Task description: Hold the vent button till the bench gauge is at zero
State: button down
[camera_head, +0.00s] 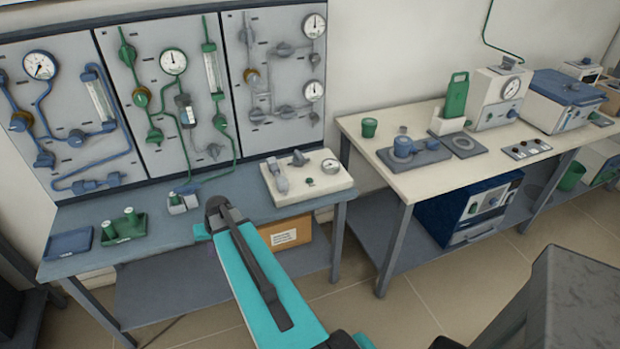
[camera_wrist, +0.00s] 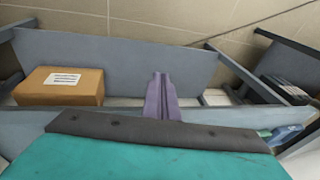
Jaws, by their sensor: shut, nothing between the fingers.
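A white box-shaped unit (camera_head: 306,184) sits on the right end of the grey-blue bench (camera_head: 238,206). It carries a small round gauge (camera_head: 330,165), a tilted grey fitting at its left, a grey knob (camera_head: 298,157) and a small dark round part (camera_head: 309,183) on top. The gauge needle is too small to read, and I cannot tell which part is the vent button. My gripper (camera_wrist: 161,84) is shut and empty in the wrist view. In the head view my arm's dark end is over the bench front, left of the unit and apart from it; the fingertips are not distinct.
A cardboard box (camera_wrist: 60,86) is on the lower shelf below the bench. Green tray (camera_head: 125,229) and blue tray (camera_head: 68,243) lie at the bench's left. Gauge panels (camera_head: 170,100) stand behind. A second table (camera_head: 360,131) with instruments is at right.

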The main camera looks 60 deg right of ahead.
jog(key=d+r+m+t, duration=0.1)
jog(key=d+r, duration=0.2)
jog(key=d, duration=0.2)
jog(key=d+r+m+h, duration=0.1)
jog(key=d+r, duration=0.2)
jog(key=d, duration=0.2)
jog(key=w+d+r+t, duration=0.1)
jog(key=d+r, duration=0.2)
jog(key=d, duration=0.3)
jog(key=shift+r+m+t+h+p, duration=0.3)
jog(key=shift+r+m, duration=0.1)
jog(key=s+d+r+m+t+h, duration=0.1)
jog(key=s+d+r, duration=0.1)
jog(key=d, duration=0.5)
jog(key=s+d+r+m+h, duration=0.1)
jog(key=s+d+r+m, duration=0.15)
jog(key=d, duration=0.35)
notch_tip(320, 180, up, 5)
jog(key=m+h, duration=0.2)
send_over(309, 180)
jog(key=s, duration=0.1)
jog(key=shift+r+t, duration=0.1)
jog(key=shift+t, duration=0.3)
jog(key=shift+f+b, duration=1.45)
jog(key=shift+f, duration=2)
jog(key=shift+f+b, duration=0.7)
jog(key=shift+f, duration=0.25)
jog(key=shift+f, duration=0.25)
